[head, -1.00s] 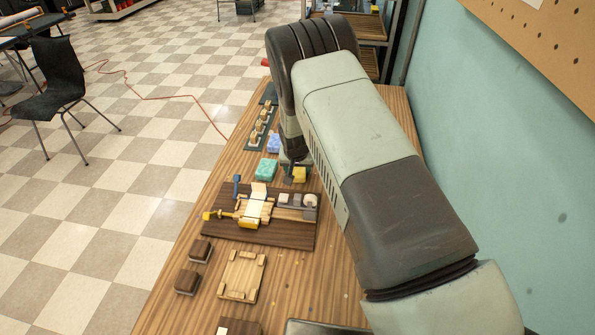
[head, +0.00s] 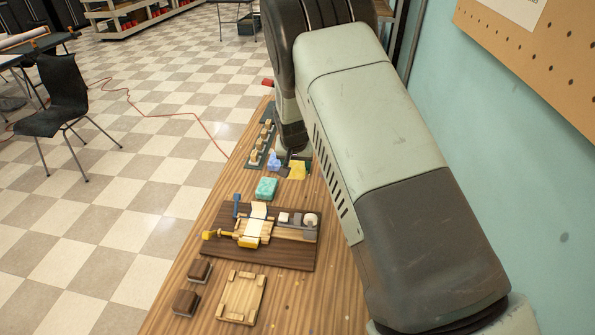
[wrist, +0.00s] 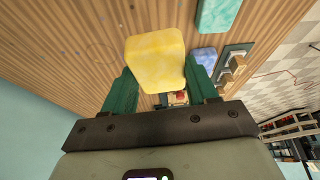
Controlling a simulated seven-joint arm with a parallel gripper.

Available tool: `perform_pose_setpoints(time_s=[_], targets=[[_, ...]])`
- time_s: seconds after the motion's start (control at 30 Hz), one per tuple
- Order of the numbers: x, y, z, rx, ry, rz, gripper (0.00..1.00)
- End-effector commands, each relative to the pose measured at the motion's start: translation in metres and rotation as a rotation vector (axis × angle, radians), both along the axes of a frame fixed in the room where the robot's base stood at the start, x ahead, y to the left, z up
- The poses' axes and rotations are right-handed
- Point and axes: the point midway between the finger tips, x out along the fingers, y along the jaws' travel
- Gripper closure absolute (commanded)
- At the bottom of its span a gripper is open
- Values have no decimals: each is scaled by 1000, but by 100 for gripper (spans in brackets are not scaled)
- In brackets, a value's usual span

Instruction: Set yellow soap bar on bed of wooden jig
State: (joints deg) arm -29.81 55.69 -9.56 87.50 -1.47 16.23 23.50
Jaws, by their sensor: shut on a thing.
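The yellow soap bar (head: 298,169) is held in my gripper (head: 290,157), beyond the jig. In the wrist view the yellow soap bar (wrist: 155,58) sits between the two green fingers of my gripper (wrist: 160,78), and its far end sticks out past them. It appears raised off the table. The wooden jig (head: 252,231) stands on a dark board nearer the camera, with a pale strip, a yellow part and a blue-handled part on it. A separate light wooden frame with raised corner blocks (head: 241,298) lies nearer still.
A teal bar (head: 266,188) lies between the dark board (head: 290,257) and my gripper. A blue bar (head: 273,161) is close left of the soap. A grey rack (head: 261,143) with light blocks stands beyond. Two brown blocks (head: 199,270) are at front left.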

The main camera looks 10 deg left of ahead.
Motion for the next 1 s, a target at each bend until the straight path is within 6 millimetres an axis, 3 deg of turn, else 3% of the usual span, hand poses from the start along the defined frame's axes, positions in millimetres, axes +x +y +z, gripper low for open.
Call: perform_pose_setpoints(time_s=[0.37,0.7,1.0], targets=[[-46,41,-9,-5,-1,-417,75],[-102,74,-12,-2,0,-1012,75],[-148,93,-7,-2,1,-1505,75]])
